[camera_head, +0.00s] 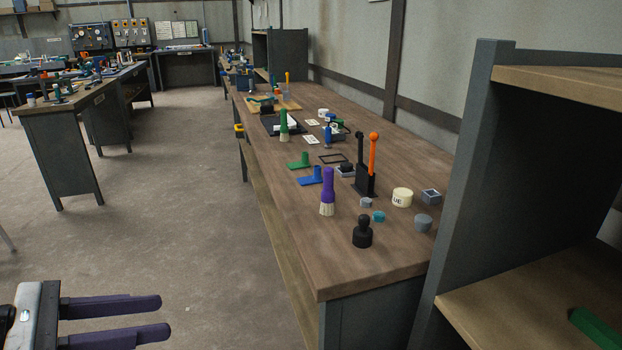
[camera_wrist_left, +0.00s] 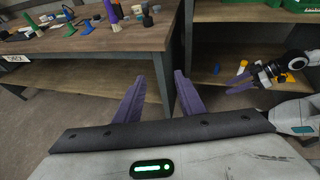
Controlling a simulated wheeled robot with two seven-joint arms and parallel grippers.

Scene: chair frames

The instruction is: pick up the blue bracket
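The blue bracket (camera_head: 325,177) lies on the wooden workbench (camera_head: 340,245) in the head view, a flat plate with an upright part. It sits just in front of a similar green bracket (camera_head: 303,160). What looks like the blue bracket shows small at the upper left of the left wrist view (camera_wrist_left: 69,28). My left gripper (camera_head: 165,316) is open and empty at the lower left of the head view, over the floor and well away from the bench. My right gripper (camera_wrist_left: 236,82) shows only in the left wrist view, with its purple fingers apart, near the shelf unit.
A purple-handled brush (camera_head: 327,190), a black knob-shaped piece (camera_head: 362,233) and a black stand (camera_head: 364,180) with an orange handle stand near the bracket. A grey shelf unit (camera_head: 455,190) rises at the right. The floor left of the bench is clear.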

